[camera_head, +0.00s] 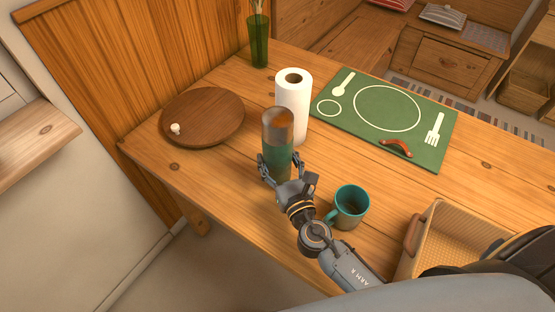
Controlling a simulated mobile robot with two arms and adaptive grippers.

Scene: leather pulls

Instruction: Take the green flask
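The green flask (278,148) stands upright near the middle of the wooden table, with a brownish metallic top and a green body. My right gripper (281,165) comes in from the lower right with one finger on each side of the flask's lower body. I cannot tell whether the fingers press on it or leave a small gap. The flask's base is hidden behind the gripper, so I cannot tell whether it touches the table. My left gripper is not in view.
A paper towel roll (294,97) stands close behind the flask. A teal mug (350,206) is right of my gripper. A round wooden board (205,112) lies left, a green placemat (420,148) right. A wicker basket (436,235) and a green vase (259,45) also show.

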